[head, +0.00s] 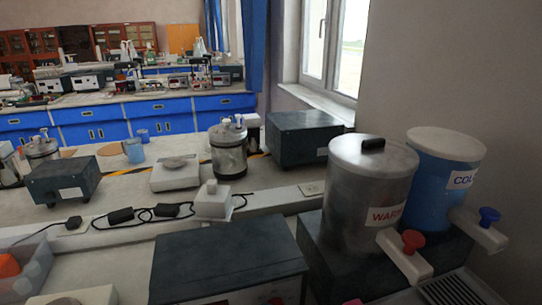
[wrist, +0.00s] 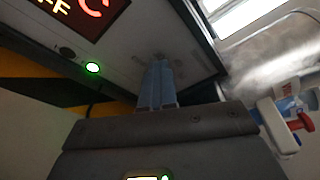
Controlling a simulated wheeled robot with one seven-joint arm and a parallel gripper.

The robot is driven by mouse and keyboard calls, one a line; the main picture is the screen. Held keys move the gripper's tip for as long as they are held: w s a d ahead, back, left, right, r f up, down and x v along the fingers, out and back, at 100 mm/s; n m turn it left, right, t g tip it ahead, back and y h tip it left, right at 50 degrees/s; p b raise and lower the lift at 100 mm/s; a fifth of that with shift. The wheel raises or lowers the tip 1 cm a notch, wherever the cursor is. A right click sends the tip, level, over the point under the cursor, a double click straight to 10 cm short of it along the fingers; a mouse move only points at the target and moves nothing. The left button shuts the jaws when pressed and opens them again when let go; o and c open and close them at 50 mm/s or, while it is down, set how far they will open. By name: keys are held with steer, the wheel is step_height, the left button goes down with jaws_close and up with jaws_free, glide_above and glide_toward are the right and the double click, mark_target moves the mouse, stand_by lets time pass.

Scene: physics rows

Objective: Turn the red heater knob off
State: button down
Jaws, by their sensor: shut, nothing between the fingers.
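The heater is likely the dark box (head: 225,250) in the front middle of the head view. Its light front panel is mostly cut off, with a small red spot, perhaps the knob (head: 275,301), at the bottom edge. In the wrist view a light panel (wrist: 125,65) shows a partly cut display (wrist: 85,12) with glowing letters "FF" and a red symbol, and a lit green light (wrist: 92,68). My gripper (wrist: 160,68) is shut, its fingertips at or close to this panel; I cannot tell whether they touch. No red knob shows on the panel there.
A steel "WARM" dispenser (head: 365,180) with a red tap (head: 413,241) stands right of the box, beside a blue dispenser (head: 440,165) with a blue tap (head: 489,215). The red tap also shows in the wrist view (wrist: 302,122). A clear bin (head: 30,270) is at left.

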steer(key=shift+d+f, duration=0.2)
steer(key=shift+f, duration=0.3)
steer(key=shift+s+r+p, duration=0.1)
steer(key=shift+r+p, duration=0.05)
steer(key=shift+p, duration=0.35)
steer(key=shift+s+a+r+p, duration=0.1)
steer(key=shift+a+r+p, duration=0.05)
steer(key=shift+a+p, duration=0.2)
steer(key=shift+s+d+r+p, duration=0.1)
steer(key=shift+s+d+p, duration=0.15)
steer(key=shift+s, duration=0.7)
steer(key=shift+s+d+p, duration=0.2)
steer(key=shift+s+p, duration=0.1)
steer(key=shift+s, duration=0.65)
steer(key=shift+s+d+r+p, duration=0.1)
steer(key=shift+s+d+p, duration=0.15)
steer(key=shift+s, duration=0.7)
